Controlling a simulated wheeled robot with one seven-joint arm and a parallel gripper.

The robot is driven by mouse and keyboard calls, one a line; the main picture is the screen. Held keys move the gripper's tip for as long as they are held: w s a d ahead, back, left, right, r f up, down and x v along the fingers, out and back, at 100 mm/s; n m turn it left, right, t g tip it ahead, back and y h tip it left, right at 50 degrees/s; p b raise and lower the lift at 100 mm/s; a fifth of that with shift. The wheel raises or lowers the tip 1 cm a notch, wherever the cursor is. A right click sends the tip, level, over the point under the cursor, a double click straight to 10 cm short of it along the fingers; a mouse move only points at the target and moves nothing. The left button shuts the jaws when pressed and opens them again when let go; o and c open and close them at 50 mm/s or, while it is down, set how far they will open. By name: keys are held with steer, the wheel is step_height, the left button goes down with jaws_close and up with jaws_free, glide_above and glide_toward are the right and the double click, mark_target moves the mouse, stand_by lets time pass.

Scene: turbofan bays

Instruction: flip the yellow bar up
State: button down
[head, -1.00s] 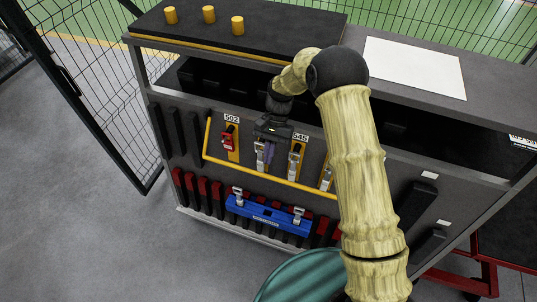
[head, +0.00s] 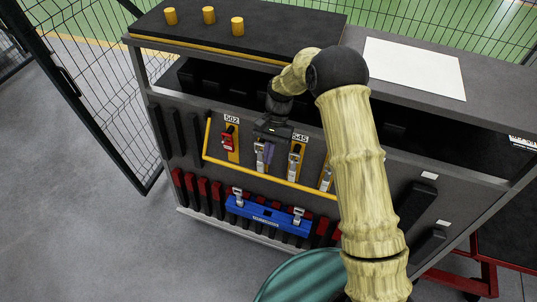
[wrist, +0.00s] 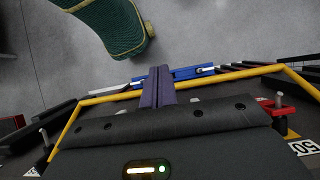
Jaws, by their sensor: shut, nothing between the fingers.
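The yellow bar (head: 262,174) is a bent rail on the dark front panel, with its long part running low across the row of latches and its left end rising beside the 502 label. It also shows in the wrist view (wrist: 235,76), crossing behind my fingers. My gripper (head: 266,162) is shut and empty, pointing down just in front of the panel, between the 502 and 545 labels. In the wrist view my gripper's purple fingers (wrist: 158,86) are pressed together and overlap the bar. I cannot tell whether they touch it.
A red latch (head: 228,140) sits by 502 and a grey latch (head: 295,160) by 545. A blue box (head: 268,216) with clasps is below the bar. Yellow cylinders (head: 208,14) stand on top. A mesh gate (head: 90,80) is at the left. Open floor lies in front.

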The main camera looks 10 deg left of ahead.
step_height(320, 180, up, 10)
steer(key=s+p, duration=0.1)
steer(key=p, duration=0.5)
steer(key=shift+s+f+p, duration=0.15)
steer(key=shift+s+p, duration=0.05)
steer(key=shift+p, duration=0.15)
steer(key=w+f+t+b, duration=0.2)
steer(key=f+t+b, duration=0.2)
steer(key=f+b, duration=0.3)
steer(key=w+f+t+h+b, duration=0.1)
steer(key=f+t+b, duration=0.3)
steer(key=b, duration=1)
step_height(320, 180, down, 4)
steer(key=shift+w+d+r, duration=0.1)
steer(key=shift+w+d, duration=0.05)
steer(key=shift+w, duration=0.45)
step_height(320, 180, down, 10)
steer(key=w+p, duration=0.1)
steer(key=shift+w+d, duration=0.15)
steer(key=shift+w, duration=0.05)
